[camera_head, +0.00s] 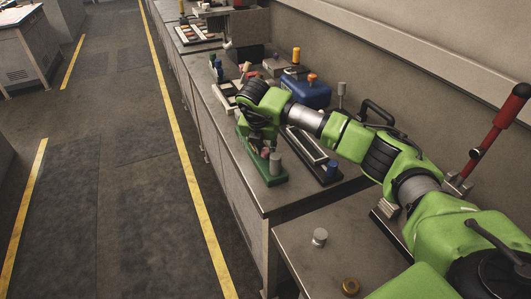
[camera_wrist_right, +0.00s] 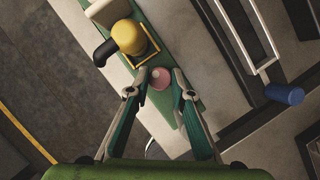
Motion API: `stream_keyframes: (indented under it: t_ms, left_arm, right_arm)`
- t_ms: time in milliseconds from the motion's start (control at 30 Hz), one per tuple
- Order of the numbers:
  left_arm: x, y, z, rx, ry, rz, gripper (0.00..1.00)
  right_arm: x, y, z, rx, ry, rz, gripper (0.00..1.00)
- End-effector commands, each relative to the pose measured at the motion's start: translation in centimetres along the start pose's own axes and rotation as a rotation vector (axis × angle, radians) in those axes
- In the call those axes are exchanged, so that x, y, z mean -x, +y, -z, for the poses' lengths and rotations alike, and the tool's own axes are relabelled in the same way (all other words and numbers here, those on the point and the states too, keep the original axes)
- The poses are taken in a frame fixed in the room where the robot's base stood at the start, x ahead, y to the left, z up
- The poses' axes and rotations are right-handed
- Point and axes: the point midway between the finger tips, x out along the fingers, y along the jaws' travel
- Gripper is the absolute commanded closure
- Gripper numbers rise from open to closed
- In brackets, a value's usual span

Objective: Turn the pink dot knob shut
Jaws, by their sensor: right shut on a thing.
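The pink dot knob (camera_wrist_right: 160,78) shows in the right wrist view as a round pink and white top over a green base plate (camera_wrist_right: 195,122). My right gripper (camera_wrist_right: 156,88) has one finger on each side of it and is shut on it. In the head view, my right gripper (camera_head: 263,146) reaches down over the green base (camera_head: 270,181), and its wrist hides most of the knob. My left gripper is in neither view.
A yellow knob (camera_wrist_right: 128,36) with a black elbow stands close beside the pink one. A black fixture with a blue knob (camera_head: 332,167) stands to the right, and a blue box (camera_head: 308,92) behind.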

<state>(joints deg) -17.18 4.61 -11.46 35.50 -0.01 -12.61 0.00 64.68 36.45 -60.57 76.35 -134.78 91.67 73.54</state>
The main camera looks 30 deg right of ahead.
Motion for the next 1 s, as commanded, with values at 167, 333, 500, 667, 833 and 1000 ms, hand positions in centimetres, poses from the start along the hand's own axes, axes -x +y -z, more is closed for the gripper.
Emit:
stream_keyframes:
  t_ms: [167, 333, 500, 667, 833, 1000]
  left_arm:
    - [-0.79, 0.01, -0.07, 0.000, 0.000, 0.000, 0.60]
    - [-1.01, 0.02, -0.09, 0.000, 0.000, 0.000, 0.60]
    - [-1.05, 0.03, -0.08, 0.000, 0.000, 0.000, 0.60]
    - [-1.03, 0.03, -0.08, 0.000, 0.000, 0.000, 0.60]
    - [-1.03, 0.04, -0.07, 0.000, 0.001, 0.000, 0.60]
    - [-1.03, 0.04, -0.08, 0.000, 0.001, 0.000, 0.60]
  right_arm:
    - [-0.08, 0.12, 0.01, -0.068, 0.000, 0.026, 1.00]
    - [-0.03, 0.09, -0.01, -0.101, 0.001, 0.041, 1.00]
    - [0.01, 0.06, -0.05, -0.113, 0.001, 0.046, 1.00]
    - [0.02, 0.05, -0.05, -0.113, 0.001, 0.046, 1.00]
    - [0.01, 0.04, -0.04, -0.113, 0.001, 0.046, 0.74]
    - [0.00, 0.04, -0.04, -0.112, 0.001, 0.046, 0.62]
